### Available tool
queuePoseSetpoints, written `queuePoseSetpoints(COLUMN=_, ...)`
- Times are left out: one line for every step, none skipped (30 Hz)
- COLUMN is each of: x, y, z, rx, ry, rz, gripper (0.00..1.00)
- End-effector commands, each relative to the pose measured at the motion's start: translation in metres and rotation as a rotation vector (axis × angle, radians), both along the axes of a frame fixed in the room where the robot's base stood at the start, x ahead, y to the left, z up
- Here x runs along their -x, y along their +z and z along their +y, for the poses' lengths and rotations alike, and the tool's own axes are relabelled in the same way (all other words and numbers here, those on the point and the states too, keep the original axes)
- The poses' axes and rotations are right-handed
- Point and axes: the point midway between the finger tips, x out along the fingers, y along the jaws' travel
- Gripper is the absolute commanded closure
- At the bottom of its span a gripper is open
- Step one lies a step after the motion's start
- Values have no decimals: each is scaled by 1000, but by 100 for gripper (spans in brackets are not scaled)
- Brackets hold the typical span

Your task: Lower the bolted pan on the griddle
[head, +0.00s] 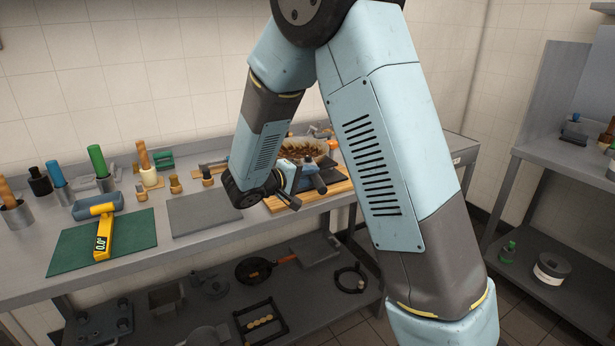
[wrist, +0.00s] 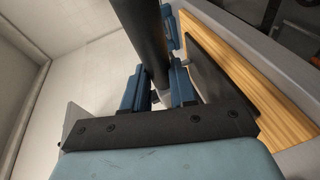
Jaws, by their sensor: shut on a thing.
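My gripper (head: 303,181) is at the wooden board on the back bench, partly hidden by my own arm. In the wrist view its blue fingers (wrist: 157,92) are shut on a thick dark round bar (wrist: 146,42), which looks like a handle. A dark flat plate (wrist: 207,62) stands beside the fingers, close to the wooden board (wrist: 262,88). In the head view a dark slab shows on the board (head: 332,192) behind my gripper. I cannot make out the pan's body or its bolts, nor whether the pan touches the griddle.
A round pale-rimmed thing with brown contents (head: 303,146) sits behind my gripper. The lower shelf is crowded.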

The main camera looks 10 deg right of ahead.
Motion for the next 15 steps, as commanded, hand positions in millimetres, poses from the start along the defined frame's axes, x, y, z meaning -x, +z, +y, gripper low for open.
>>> queuePoseSetpoints(x=0, y=1, z=0, rx=0, ry=-1, rz=-3, gripper=100)
queuePoseSetpoints(x=0, y=1, z=0, rx=0, ry=-1, rz=-3, gripper=100)
queuePoseSetpoints(x=0, y=1, z=0, rx=1, ry=-1, rz=-3, gripper=100)
queuePoseSetpoints(x=0, y=0, z=0, rx=1, ry=-1, rz=-3, gripper=100)
queuePoseSetpoints(x=0, y=0, z=0, rx=1, ry=-1, rz=-3, gripper=100)
queuePoseSetpoints(x=0, y=-1, z=0, rx=1, ry=-1, rz=-3, gripper=100)
queuePoseSetpoints(x=0, y=-1, z=0, rx=1, ry=-1, rz=-3, gripper=100)
queuePoseSetpoints(x=0, y=-2, z=0, rx=1, ry=-1, rz=-3, gripper=100)
queuePoseSetpoints(x=0, y=-2, z=0, rx=1, ry=-1, rz=-3, gripper=100)
queuePoseSetpoints(x=0, y=-3, z=0, rx=1, ry=-1, rz=-3, gripper=100)
queuePoseSetpoints(x=0, y=-3, z=0, rx=1, ry=-1, rz=-3, gripper=100)
queuePoseSetpoints(x=0, y=-4, z=0, rx=1, ry=-1, rz=-3, gripper=100)
queuePoseSetpoints(x=0, y=-5, z=0, rx=1, ry=-1, rz=-3, gripper=100)
queuePoseSetpoints(x=0, y=-5, z=0, rx=0, ry=-1, rz=-3, gripper=100)
queuePoseSetpoints(x=0, y=-6, z=0, rx=0, ry=-1, rz=-3, gripper=100)
